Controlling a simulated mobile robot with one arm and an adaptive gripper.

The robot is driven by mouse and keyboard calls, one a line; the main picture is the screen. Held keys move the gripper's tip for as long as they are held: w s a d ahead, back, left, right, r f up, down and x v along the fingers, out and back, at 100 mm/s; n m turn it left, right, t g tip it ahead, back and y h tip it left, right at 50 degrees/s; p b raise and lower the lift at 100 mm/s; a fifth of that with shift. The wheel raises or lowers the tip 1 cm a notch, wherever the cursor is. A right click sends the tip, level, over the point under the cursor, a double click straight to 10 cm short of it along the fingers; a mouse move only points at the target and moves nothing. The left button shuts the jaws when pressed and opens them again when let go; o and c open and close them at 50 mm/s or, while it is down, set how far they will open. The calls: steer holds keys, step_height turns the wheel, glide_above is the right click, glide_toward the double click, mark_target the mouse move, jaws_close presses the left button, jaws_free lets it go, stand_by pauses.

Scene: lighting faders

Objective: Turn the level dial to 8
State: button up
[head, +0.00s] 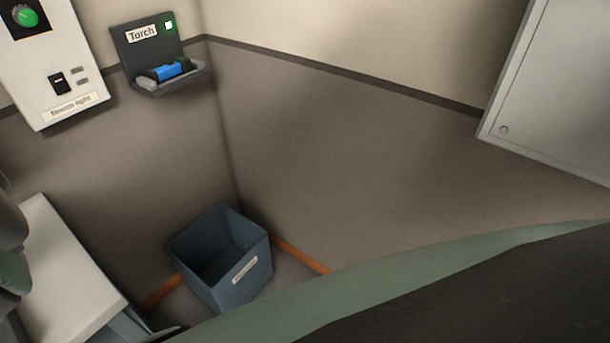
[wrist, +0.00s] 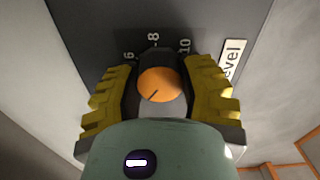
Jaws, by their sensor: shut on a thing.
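In the wrist view, the level dial has an orange round cap (wrist: 160,80) on a dark panel (wrist: 110,22). The printed numbers 6, 8 and 10 show beyond it, with 8 near the top middle. A short dark mark on the cap slants toward its lower left. A dark part of the knob reaches out beyond the cap toward the 8; I cannot tell whether it is the pointer. My gripper (wrist: 160,92) is shut on the dial, one yellow-padded finger on each side. The lower numbers are hidden. The head view does not show the dial.
A white label reading "evel" (wrist: 232,60) sits right of the dial. The head view shows a torch holder (head: 158,75), a white control panel (head: 50,75), a grey bin (head: 240,285) on the floor and a pale cabinet (head: 555,95) at right.

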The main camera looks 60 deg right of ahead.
steer(key=m, duration=0.3)
steer(key=shift+m, duration=0.3)
steer(key=m, duration=0.3)
steer(key=shift+m, duration=0.3)
steer(key=m, duration=0.6)
steer(key=m+b, duration=0.2)
steer(key=m, duration=0.4)
steer(key=shift+f+m, duration=0.15)
steer(key=shift+m, duration=0.25)
steer(key=m+b, duration=0.1)
steer(key=m, duration=0.2)
steer(key=shift+b, duration=0.4)
steer(key=shift+m+b, duration=0.6)
steer(key=shift+m, duration=1.1)
steer(key=o, duration=1.2)
